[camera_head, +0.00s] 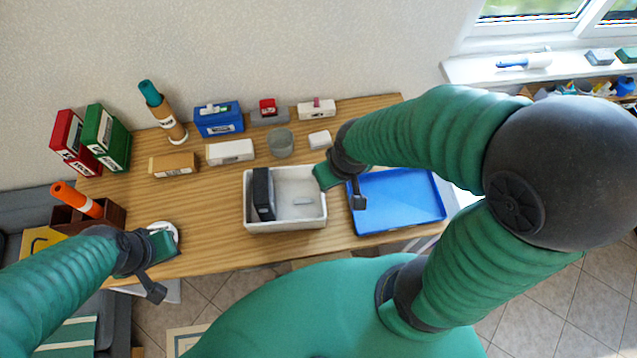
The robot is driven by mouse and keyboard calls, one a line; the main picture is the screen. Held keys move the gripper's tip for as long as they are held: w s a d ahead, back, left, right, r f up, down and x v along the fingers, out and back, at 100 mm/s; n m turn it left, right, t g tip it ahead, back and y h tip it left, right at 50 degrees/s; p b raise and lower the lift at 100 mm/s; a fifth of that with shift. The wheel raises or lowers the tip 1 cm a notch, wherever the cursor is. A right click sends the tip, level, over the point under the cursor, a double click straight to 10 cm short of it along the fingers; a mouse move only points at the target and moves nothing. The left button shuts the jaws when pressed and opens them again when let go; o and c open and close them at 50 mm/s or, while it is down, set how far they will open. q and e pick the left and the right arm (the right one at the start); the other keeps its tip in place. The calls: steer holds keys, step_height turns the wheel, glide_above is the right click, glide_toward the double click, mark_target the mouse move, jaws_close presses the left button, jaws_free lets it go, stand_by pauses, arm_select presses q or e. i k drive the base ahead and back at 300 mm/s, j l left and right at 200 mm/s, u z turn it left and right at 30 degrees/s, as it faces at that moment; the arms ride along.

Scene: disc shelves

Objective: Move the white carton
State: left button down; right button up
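A long white carton (230,151) with a dark label lies on the wooden table, left of a grey round container. A smaller white box (319,140) lies to the right of that container, so two white boxes could fit the name. My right gripper (341,189) is open and empty, over the right edge of the white bin and the blue tray. My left gripper (158,266) is open and empty at the table's front left edge, beside a white round dish (163,233) that it partly hides. Neither gripper touches a white box.
The white bin (285,226) holds a black case (263,193) and a small light piece. The blue tray (397,232) is empty. A brown box (174,164), blue box (218,119), bottle (163,110) and grey container (280,143) stand nearby. Red and green binders stand far left.

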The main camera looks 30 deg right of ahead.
mark_target(292, 183)
steer(key=k+l+u, duration=0.15)
steer(key=l+u, duration=0.25)
steer(key=k+l+u, duration=0.2)
steer(key=l+u, duration=0.2)
steer(key=k+l+u, duration=0.25)
steer(key=l+u, duration=0.15)
